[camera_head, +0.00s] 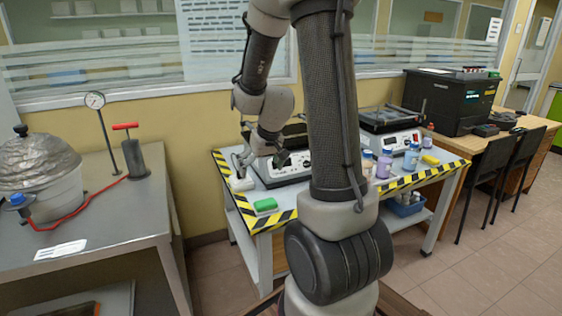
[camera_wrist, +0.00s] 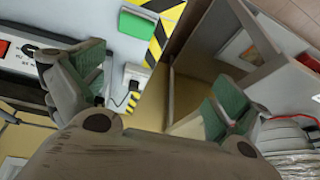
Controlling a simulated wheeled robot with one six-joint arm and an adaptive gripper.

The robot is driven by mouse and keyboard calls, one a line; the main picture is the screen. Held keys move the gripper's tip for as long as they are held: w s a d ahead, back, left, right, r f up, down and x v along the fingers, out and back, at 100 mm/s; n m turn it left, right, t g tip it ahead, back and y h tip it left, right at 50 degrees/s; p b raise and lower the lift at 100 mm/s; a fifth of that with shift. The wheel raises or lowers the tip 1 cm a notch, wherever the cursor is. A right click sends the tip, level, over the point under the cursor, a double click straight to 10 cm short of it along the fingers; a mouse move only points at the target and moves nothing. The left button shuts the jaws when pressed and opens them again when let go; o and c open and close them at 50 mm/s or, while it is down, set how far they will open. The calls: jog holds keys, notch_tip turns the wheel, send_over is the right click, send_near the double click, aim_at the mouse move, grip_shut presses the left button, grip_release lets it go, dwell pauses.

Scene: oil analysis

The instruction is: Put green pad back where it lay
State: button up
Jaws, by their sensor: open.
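The green pad (camera_head: 265,205) lies flat near the front left corner of the white table (camera_head: 292,207), just inside the yellow-black striped border. It also shows at the top of the wrist view (camera_wrist: 137,25), beyond my fingers and apart from them. My gripper (camera_head: 281,158) is above the table, behind the green pad and slightly to its right in the head view. In the wrist view my gripper (camera_wrist: 155,90) has its fingers spread wide, with nothing between them.
A white device (camera_head: 285,170) stands behind the pad, with a white power socket (camera_head: 241,183) at its left. Bottles (camera_head: 384,165) and a yellow pad (camera_head: 430,160) are at the table's right. A gap separates the grey bench (camera_head: 110,215) at the left.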

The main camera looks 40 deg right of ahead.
jog(key=s+a+r+n, duration=0.1)
jog(key=s+a+r, duration=0.5)
jog(key=s+r, duration=0.45)
jog(key=s+a+r+n, duration=0.1)
jog(key=s+r, duration=0.4)
jog(key=s, duration=0.7)
jog(key=shift+s+a, duration=0.15)
jog(key=shift+a, duration=0.35)
